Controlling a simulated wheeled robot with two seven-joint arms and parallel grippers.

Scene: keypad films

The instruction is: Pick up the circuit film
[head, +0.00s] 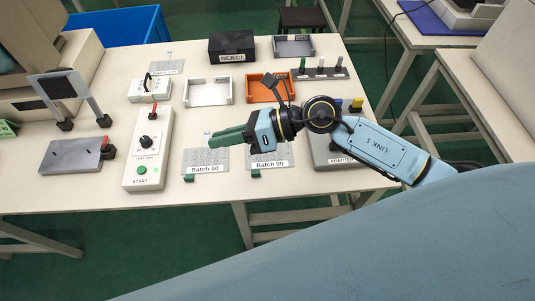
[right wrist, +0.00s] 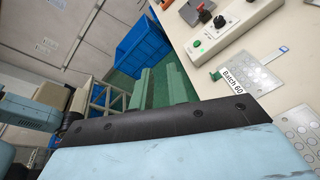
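Two translucent films with printed dots lie flat at the table's front: one labelled Batch 60 (head: 207,157) and one labelled Batch 90 (head: 268,160), each with a green tab. I cannot tell which is the circuit film. The Batch 60 film also shows in the right wrist view (right wrist: 256,75). Another film (head: 168,65) lies at the back. My right gripper (head: 213,138) hangs over the Batch 60 film's far part and hides some of it. Its green fingers are apart and empty in the right wrist view (right wrist: 156,72). My left gripper is out of view.
A white control box (head: 148,160) with a green START button stands left of the films. White (head: 208,92) and orange (head: 268,89) trays, a black REJECT box (head: 231,47) and a grey ADAPTER box (head: 335,152) stand around. A grey plate (head: 70,157) lies at left.

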